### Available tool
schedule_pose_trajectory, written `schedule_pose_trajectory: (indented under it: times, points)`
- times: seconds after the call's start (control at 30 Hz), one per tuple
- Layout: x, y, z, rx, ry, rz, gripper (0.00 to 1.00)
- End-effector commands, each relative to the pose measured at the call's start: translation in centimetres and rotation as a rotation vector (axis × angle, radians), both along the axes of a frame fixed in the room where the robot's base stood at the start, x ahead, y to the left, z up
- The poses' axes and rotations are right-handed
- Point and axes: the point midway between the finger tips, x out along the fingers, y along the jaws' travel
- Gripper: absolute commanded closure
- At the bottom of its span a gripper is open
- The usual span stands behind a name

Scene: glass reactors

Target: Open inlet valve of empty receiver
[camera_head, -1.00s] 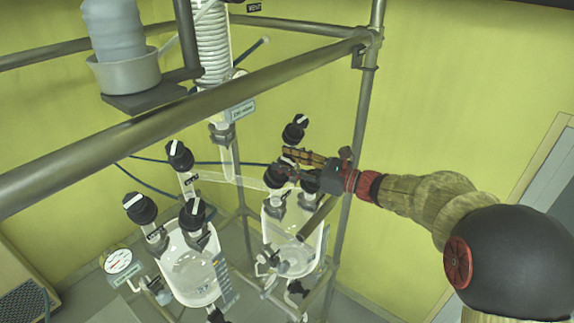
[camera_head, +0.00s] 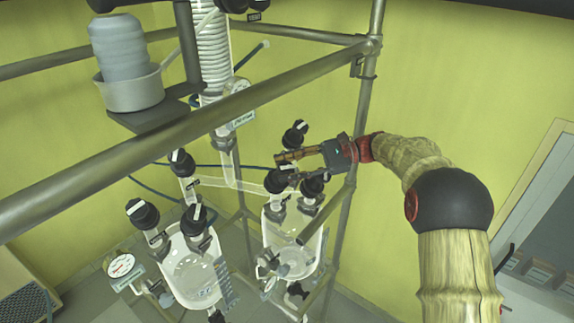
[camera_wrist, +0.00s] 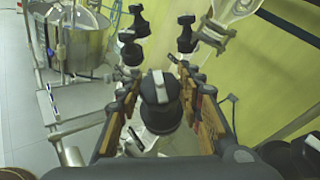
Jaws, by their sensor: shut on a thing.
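My gripper (camera_head: 281,167) reaches in from the right, its wooden-looking fingers at a black valve knob (camera_head: 276,182) above the right glass receiver (camera_head: 287,245). In the wrist view the knob (camera_wrist: 161,97), with a pale bar mark on top, sits between the fingers, which are shut on it. Two more black knobs of this group, one right (camera_head: 315,184) and one behind (camera_head: 295,134), stand close by. The left glass receiver (camera_head: 190,275) has its own black knobs (camera_head: 143,213). I cannot clearly tell the contents of either receiver.
A thick metal frame bar (camera_head: 240,100) crosses in front, and an upright post (camera_head: 352,190) stands just right of the receiver. A coiled glass condenser (camera_head: 212,60) hangs above. A round gauge (camera_head: 122,265) stands at the lower left. The yellow wall closes off the back.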

Motion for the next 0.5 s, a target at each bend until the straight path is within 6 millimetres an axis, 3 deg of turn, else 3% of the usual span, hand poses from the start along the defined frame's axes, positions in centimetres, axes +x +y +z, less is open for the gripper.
schedule_pose_trajectory:
  times: [0.5]
  points:
    - [0.01, 0.04, 0.08, -0.010, -0.017, 0.034, 0.89]
